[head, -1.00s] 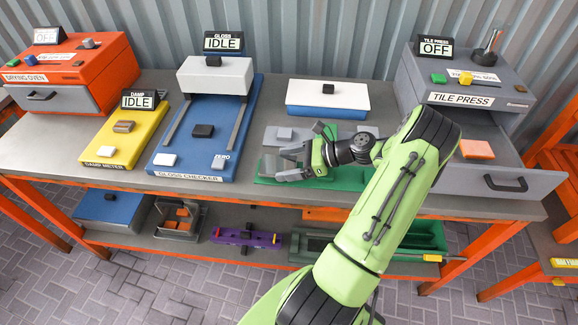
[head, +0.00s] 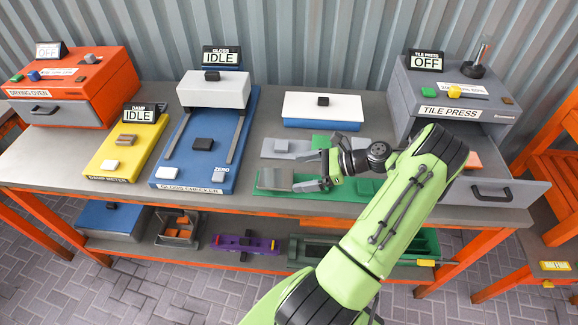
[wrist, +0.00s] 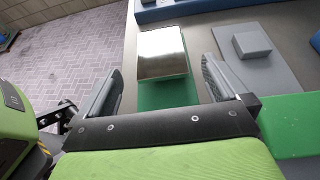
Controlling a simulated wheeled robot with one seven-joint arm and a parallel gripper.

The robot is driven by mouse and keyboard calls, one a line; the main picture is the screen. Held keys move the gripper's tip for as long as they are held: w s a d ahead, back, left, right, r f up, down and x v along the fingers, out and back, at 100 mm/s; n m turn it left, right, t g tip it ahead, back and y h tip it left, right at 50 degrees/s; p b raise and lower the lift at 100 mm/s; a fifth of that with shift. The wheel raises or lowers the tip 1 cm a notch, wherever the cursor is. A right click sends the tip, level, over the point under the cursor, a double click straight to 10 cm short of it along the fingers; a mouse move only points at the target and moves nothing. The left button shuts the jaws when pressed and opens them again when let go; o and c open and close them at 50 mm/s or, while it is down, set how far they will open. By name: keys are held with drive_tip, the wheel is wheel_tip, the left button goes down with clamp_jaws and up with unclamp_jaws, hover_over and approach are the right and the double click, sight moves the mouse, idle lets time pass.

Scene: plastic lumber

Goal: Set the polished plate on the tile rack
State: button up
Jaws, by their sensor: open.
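The polished plate (wrist: 162,52) is a shiny, mirror-like rectangle lying on a green board (wrist: 168,94), at the board's left end in the head view (head: 272,178). My gripper (wrist: 162,66) is open and empty, with one finger to each side of the plate in the wrist view and no visible contact. In the head view my gripper (head: 304,174) is over the green board, just right of the plate. A small rack (head: 177,226) holding orange tiles stands on the lower shelf; I cannot tell for sure that it is the tile rack.
A grey board with a grey block (head: 285,147) lies behind the green board. A white-topped blue box (head: 322,108) is further back. The gloss checker (head: 205,130) is to the left, the tile press (head: 450,112) with its open drawer to the right.

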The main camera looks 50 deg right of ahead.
drive_tip(key=p+v, duration=0.2)
drive_tip(key=v, duration=0.1)
drive_tip(key=p+v, duration=0.1)
drive_tip(key=v, duration=0.1)
drive_tip(key=shift+s+r, duration=0.1)
drive_tip(key=shift+r, duration=0.3)
drive_tip(key=shift+s+d, duration=0.3)
drive_tip(key=shift+s, duration=0.05)
drive_tip(key=w+a+r+n+g+h, duration=0.2)
drive_tip(key=w+a+r+n+g, duration=0.2)
drive_tip(key=a+r+n, duration=0.5)
drive_tip(key=w+a+r+n+g+h, duration=0.3)
drive_tip(key=w+a+r+n+g, duration=0.3)
drive_tip(key=a, duration=0.5)
drive_tip(key=s+a+r+n+t+h, duration=0.1)
drive_tip(key=s+a+r+n+t, duration=0.1)
drive_tip(key=s+a+r+n, duration=0.2)
drive_tip(key=s+a+r+n+t+h, duration=0.2)
drive_tip(key=s+a+r+n, duration=0.1)
drive_tip(key=s+a+n, duration=0.5)
drive_tip(key=s+n, duration=0.1)
drive_tip(key=s, duration=0.2)
drive_tip(key=shift+s+r+t, duration=0.35)
drive_tip(key=shift+r+t, duration=0.05)
